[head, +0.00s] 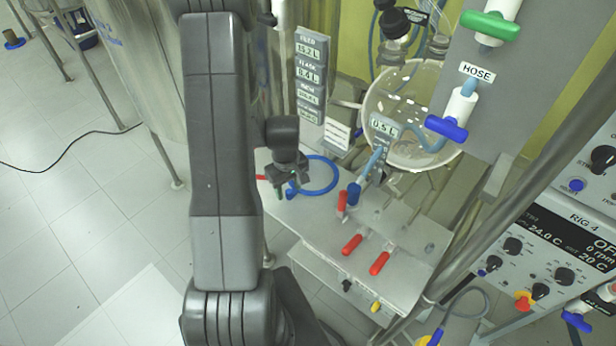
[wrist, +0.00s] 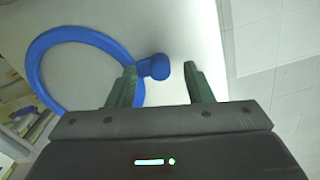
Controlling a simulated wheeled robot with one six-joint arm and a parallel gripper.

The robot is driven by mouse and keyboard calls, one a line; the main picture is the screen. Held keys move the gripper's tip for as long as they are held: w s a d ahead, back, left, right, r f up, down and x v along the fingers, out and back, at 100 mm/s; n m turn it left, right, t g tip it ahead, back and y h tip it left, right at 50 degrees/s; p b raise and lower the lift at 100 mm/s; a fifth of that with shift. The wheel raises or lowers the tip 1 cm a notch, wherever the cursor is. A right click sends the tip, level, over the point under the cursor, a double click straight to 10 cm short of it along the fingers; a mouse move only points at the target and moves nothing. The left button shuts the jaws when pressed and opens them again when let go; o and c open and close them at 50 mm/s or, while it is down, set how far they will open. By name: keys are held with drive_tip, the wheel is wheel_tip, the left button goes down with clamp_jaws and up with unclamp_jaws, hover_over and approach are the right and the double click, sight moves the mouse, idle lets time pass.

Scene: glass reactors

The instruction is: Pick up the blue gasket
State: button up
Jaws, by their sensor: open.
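The blue gasket is a ring (head: 335,176) with a small round knob on one side, lying on the pale metal shelf (head: 305,225). In the wrist view the ring (wrist: 75,34) is at the upper left and its knob (wrist: 156,67) points right. My gripper (head: 286,190) is over the ring's left side in the head view. In the wrist view my gripper (wrist: 162,72) has its two green fingers apart, with the knob between them, nearer the left finger. I cannot tell whether the fingers touch it. My arm and gripper hide part of the shelf in the head view.
Red-handled valves (head: 352,244) and a blue-capped fitting (head: 354,194) are right of the ring. A glass vessel (head: 410,105) stands behind. A display post (head: 310,75) rises near my gripper. A steel tank (head: 140,60) is at left. Floor is open at lower left.

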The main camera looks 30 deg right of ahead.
clamp_jaws()
drive_tip(key=shift+r, duration=0.1)
idle(0.4)
drive_tip(key=shift+r+b, duration=0.6)
drive_tip(key=shift+r, duration=1.05)
drive_tip(key=s+a+b, duration=0.2)
drive_tip(key=s+a, duration=0.1)
drive_tip(key=a, duration=0.5)
drive_tip(key=s+a+b, duration=0.2)
drive_tip(key=s+a, duration=0.2)
drive_tip(key=a, duration=0.4)
drive_tip(key=shift+a, duration=0.35)
